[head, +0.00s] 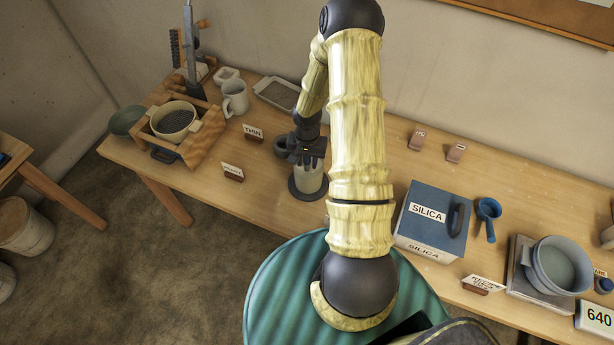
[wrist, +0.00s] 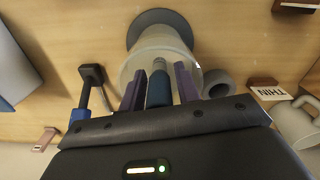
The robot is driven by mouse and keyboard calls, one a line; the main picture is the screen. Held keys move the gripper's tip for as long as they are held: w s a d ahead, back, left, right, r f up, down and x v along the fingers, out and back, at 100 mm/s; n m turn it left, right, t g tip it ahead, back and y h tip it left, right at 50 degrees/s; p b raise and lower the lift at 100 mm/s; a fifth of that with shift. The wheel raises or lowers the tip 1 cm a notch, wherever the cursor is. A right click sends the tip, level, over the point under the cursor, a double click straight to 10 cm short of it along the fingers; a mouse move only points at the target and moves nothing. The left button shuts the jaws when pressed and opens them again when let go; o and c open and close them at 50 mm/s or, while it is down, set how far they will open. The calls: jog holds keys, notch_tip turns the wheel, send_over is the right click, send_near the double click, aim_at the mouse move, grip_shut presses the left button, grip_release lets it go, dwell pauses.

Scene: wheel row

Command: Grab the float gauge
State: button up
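The float gauge appears to be the blue-grey rod (wrist: 159,90) with a paler tip, in the wrist view. It stands in or over a pale translucent cylinder (wrist: 160,40) with a dark round base. The cylinder also shows in the head view (head: 308,181), directly below my gripper (head: 307,157). In the wrist view, the two purple fingers of my gripper (wrist: 159,85) are apart, one on each side of the rod. Narrow gaps show between the rod and the fingers. The rod's lower end is hidden by my gripper's body. In the head view the rod cannot be made out.
A dark ring (head: 283,146) lies close beside the cylinder. THIN (head: 253,132) and another small sign (head: 232,172) stand to the left. A blue SILICA box (head: 432,218) stands to the right, past my arm. A dark tool with a blue part (wrist: 91,82) lies nearby in the wrist view.

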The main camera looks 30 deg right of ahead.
grip_shut()
jog(key=shift+r, duration=0.15)
notch_tip(320, 180, up, 18)
jog(key=b, duration=0.2)
dwell(0.5)
jog(key=shift+s, duration=0.1)
